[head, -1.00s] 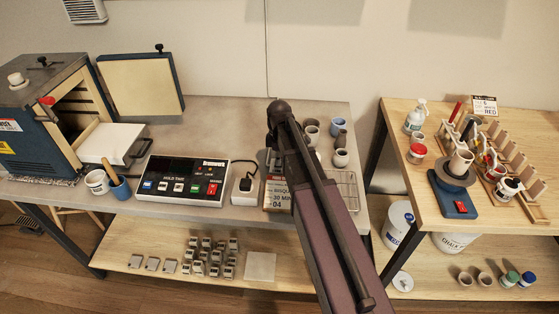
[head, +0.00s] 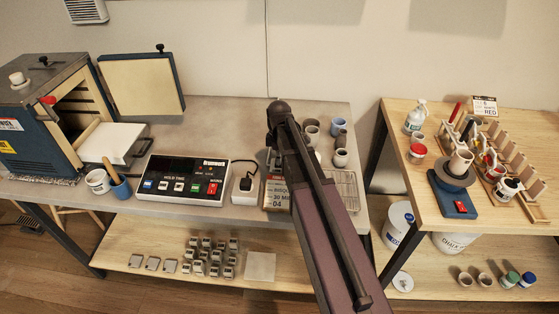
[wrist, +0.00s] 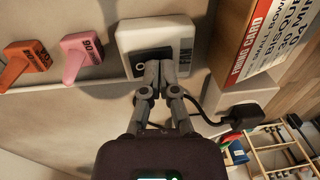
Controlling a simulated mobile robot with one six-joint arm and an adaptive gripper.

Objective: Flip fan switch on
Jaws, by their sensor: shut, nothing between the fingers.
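The white fan switch box (wrist: 128,36), marked FAN, shows at the top middle of the wrist view. Its black rocker (wrist: 139,65) faces the camera and is partly covered by my fingers. My gripper (wrist: 160,72) is shut and empty, with its fingertips at the rocker. Whether they press on it, and which way the rocker is tipped, I cannot tell. In the head view my arm hides the gripper and most of the switch area.
A white outlet box with a black plug (wrist: 242,115) and its cord sit right of my fingers. A firing card (wrist: 262,43) stands at upper right. Pink (wrist: 80,55) and orange (wrist: 25,60) tagged pieces are at left. The control panel (head: 182,180) and kiln (head: 45,110) stand further left.

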